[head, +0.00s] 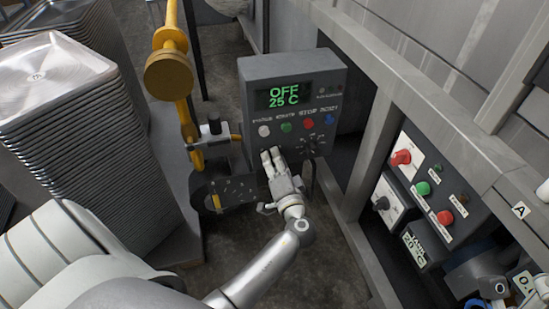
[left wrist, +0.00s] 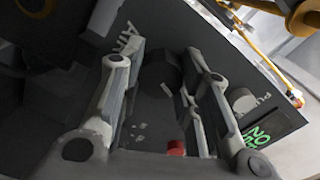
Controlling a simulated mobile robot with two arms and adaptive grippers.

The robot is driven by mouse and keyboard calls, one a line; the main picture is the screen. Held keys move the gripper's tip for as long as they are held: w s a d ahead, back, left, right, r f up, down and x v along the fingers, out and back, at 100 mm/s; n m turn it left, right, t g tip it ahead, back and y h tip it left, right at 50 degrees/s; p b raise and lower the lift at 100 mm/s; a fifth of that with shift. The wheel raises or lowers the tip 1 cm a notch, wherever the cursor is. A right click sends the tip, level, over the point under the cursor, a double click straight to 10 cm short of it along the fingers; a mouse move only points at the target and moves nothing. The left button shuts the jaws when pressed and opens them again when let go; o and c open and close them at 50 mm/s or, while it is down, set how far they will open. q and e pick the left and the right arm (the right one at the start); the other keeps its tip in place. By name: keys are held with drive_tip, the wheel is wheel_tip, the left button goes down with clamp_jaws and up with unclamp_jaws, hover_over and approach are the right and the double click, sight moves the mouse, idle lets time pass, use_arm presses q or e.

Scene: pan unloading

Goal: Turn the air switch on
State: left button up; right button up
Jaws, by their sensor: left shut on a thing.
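The grey control box (head: 292,80) stands in the upper middle of the head view, its display reading OFF and 25 C in green. My left gripper (head: 272,160) is at the lower left of its face, below the white and green buttons, and hides what is behind it. In the left wrist view the left gripper (left wrist: 160,80) has its fingers on either side of a dark knob, the air switch (left wrist: 160,72), beside lettering that seems to read AIR. It is shut on this knob. The knob's exact turn is hard to tell.
A red button (left wrist: 176,147) and a display with green text (left wrist: 258,135) lie near the fingers. A yellow pipe (head: 183,110) with a valve runs left of the box. Stacked metal pans (head: 75,110) stand at left. A second panel (head: 432,185) is under the metal frame (head: 400,70) at right.

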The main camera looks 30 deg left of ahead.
use_arm(q)
drive_tip(key=shift+m+p, duration=1.15)
drive_tip(key=shift+m, duration=1.15)
drive_tip(key=shift+f, duration=0.1)
drive_tip(key=o, duration=1)
drive_tip(key=shift+d, duration=0.15)
drive_tip(key=v, duration=1.2)
drive_tip(key=shift+s, duration=0.1)
